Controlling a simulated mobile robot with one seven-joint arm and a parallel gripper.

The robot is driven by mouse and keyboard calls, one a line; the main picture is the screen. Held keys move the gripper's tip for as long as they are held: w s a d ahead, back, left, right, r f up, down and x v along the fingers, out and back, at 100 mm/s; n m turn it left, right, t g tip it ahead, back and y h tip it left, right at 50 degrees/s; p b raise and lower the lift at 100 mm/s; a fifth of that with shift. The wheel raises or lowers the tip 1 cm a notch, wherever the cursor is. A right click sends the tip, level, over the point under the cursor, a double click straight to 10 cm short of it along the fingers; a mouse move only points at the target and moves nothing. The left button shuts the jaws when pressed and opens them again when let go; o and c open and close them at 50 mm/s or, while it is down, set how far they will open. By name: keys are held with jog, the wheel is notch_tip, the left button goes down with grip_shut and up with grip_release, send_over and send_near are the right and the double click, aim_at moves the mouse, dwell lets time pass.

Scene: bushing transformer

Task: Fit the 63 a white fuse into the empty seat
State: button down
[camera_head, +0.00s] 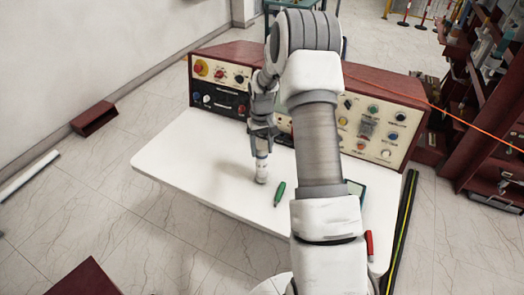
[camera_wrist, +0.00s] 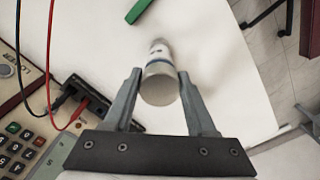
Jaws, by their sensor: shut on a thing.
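The white fuse (camera_head: 262,168) is a small white cylinder with a blue band near its upper end. It stands upright, or nearly so, over the white table top, and I cannot tell whether its lower end touches the table. My gripper (camera_head: 261,147) points down and is shut on its upper part. In the wrist view the fuse (camera_wrist: 159,72) sits between the two fingers of my gripper (camera_wrist: 159,88), its round grey end toward the camera. The empty seat cannot be made out; my arm hides part of the control panel.
The white table (camera_head: 190,165) has free room left of the fuse. A green-handled tool (camera_head: 279,193) lies close to its right; a red-handled tool (camera_head: 369,245) lies at the right edge. A red-cased control panel (camera_head: 375,125) stands along the back. Red and black leads (camera_wrist: 50,60) show in the wrist view.

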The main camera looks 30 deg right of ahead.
jog(key=shift+f, duration=0.7)
jog(key=shift+f, duration=0.15)
jog(key=shift+c, duration=1.1)
grip_release()
